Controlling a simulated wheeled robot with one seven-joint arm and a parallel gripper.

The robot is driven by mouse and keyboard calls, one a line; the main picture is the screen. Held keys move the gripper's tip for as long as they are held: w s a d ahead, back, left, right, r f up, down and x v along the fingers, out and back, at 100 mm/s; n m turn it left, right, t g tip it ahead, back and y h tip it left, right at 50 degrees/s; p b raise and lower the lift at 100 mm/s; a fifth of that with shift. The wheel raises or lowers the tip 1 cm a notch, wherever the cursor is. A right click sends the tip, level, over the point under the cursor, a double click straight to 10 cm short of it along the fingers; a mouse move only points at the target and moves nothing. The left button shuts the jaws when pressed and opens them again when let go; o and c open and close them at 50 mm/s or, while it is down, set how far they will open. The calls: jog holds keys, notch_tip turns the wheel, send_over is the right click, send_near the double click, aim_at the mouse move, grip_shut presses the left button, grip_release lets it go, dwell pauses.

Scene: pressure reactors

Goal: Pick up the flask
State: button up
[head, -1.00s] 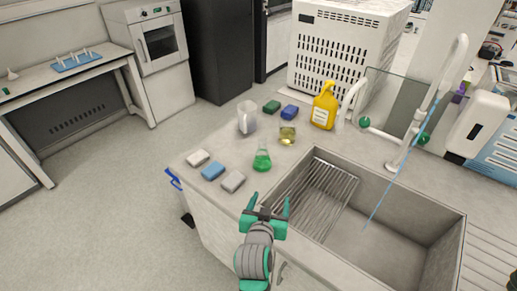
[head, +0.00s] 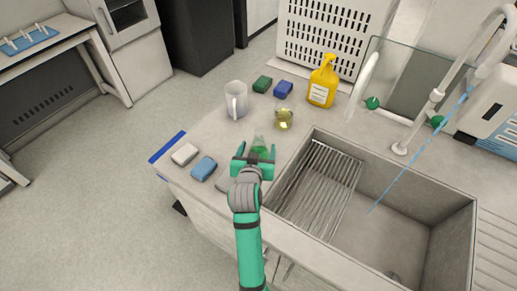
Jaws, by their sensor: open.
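The flask (head: 259,147) with green liquid stands upright on the counter (head: 207,137), left of the sink. My gripper (head: 256,152) is open at the flask, with one finger on each side of it in the picture. The gripper body hides the flask's lower part. I cannot tell whether the fingers touch the glass. A second small flask (head: 284,119) with yellow liquid stands just behind and to the right.
A white sponge (head: 185,154) and a light blue sponge (head: 204,168) lie left. The sink (head: 395,215) opens at right.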

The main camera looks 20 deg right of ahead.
jog(key=shift+x, duration=2.75)
jog(key=shift+d+r, duration=0.1)
jog(key=c, duration=1.1)
